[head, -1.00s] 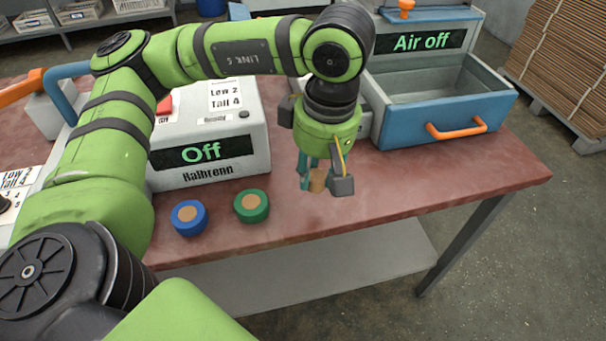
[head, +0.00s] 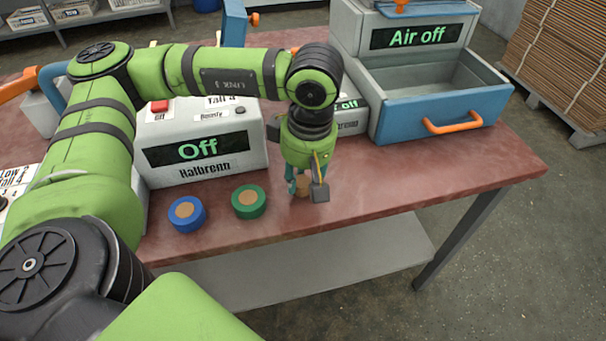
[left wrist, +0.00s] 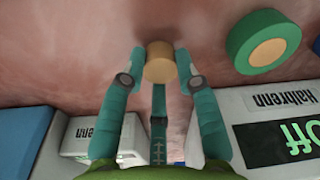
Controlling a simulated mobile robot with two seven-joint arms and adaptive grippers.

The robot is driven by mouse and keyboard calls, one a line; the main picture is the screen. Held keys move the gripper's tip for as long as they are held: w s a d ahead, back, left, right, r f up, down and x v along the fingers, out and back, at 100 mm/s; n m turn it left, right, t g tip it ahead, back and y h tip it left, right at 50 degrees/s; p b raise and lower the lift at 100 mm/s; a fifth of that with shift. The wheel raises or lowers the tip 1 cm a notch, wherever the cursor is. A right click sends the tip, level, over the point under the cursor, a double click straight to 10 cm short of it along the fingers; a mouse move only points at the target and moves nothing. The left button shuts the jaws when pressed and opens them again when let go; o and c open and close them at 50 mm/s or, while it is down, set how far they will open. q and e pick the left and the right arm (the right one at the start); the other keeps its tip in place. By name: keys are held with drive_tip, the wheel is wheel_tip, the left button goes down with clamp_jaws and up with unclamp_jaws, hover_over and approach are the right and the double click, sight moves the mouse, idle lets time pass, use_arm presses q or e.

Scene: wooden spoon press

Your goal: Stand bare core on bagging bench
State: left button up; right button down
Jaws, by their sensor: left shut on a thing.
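My left gripper (head: 306,190) points down over the red-brown bench top (head: 400,195), right of the two discs. It is shut on a bare tan core (head: 302,185), a short plain cylinder, partly hidden by the fingers in the head view. In the left wrist view the core (left wrist: 160,62) sits between the teal fingertips (left wrist: 160,80), with its round end facing the camera. It is at or close above the bench surface; I cannot tell whether it touches. My right gripper is out of view.
A blue-rimmed disc (head: 187,214) and a green-rimmed disc (head: 248,201), both tan-centred, lie near the front edge. The Halbrenn box (head: 205,152), reading Off, stands behind them. A blue open drawer (head: 440,120) under an "Air off" display stands right. The right front bench top is clear.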

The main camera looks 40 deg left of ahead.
use_arm(q)
drive_tip(key=shift+f, duration=0.1)
drive_tip(key=o, duration=1.1)
wheel_tip(320, 180, up, 12)
drive_tip(key=d, duration=0.1)
drive_tip(key=shift+s+d, duration=0.2)
